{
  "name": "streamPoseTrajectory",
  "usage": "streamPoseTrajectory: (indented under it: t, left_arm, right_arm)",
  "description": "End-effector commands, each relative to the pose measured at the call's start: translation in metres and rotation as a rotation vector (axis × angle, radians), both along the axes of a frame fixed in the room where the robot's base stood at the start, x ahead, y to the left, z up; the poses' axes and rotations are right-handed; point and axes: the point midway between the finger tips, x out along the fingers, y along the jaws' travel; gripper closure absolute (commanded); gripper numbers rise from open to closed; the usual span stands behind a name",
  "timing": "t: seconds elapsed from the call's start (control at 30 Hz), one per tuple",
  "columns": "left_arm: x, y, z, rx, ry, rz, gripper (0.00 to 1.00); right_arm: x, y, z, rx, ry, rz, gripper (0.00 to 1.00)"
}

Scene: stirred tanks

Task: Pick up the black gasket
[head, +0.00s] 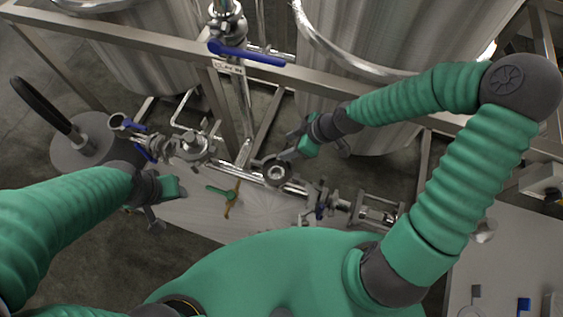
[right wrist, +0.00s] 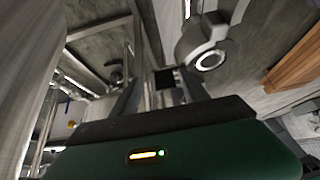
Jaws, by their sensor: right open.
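A dark ring with a pale centre (head: 276,173) sits at the end of the piping, beside the plate. It looks like the black gasket or a fitting's open end; I cannot tell which. A dark round fitting with a bright ring (right wrist: 211,60) shows right of the fingers in the right wrist view. My right gripper (head: 297,146) is open and empty, just above and right of the dark ring. Its two fingers also show in the right wrist view (right wrist: 160,90), with nothing between them. My left gripper (head: 163,203) looks open and empty at the plate's left side.
A green and orange piece (head: 228,196) lies on the grey plate (head: 265,215). Valves and piping (head: 190,147) stand left, and more fittings (head: 345,205) lie right. Steel tanks (head: 375,35) and a frame rail (head: 130,60) stand behind. A pale table (head: 510,255) holds small parts at right.

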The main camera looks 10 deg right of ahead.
Motion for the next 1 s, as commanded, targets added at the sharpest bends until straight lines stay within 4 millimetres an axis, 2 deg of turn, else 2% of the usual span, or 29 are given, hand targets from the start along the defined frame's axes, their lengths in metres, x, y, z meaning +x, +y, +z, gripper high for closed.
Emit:
streamPoseTrajectory:
  t: [0.07, 0.47, 0.77, 0.87, 1.0]
  left_arm:
    - [0.000, 0.000, 0.001, 0.000, 0.000, 0.000, 0.49]
    - [0.000, 0.000, 0.000, 0.000, 0.000, 0.001, 0.49]
    - [0.000, 0.000, 0.001, 0.000, 0.000, 0.000, 0.49]
    - [0.000, 0.000, 0.006, 0.000, 0.000, 0.001, 0.49]
    - [0.000, 0.000, 0.018, 0.000, 0.000, 0.001, 0.49]
  right_arm:
    - [0.000, 0.001, 0.001, -0.001, 0.000, 0.001, 0.47]
    - [-0.001, 0.000, 0.001, 0.001, 0.001, 0.002, 1.00]
    - [-0.001, -0.001, 0.002, -0.001, 0.001, 0.001, 1.00]
    - [0.000, -0.002, 0.013, -0.002, -0.001, 0.001, 1.00]
    - [0.000, -0.002, 0.048, -0.003, -0.003, 0.000, 1.00]
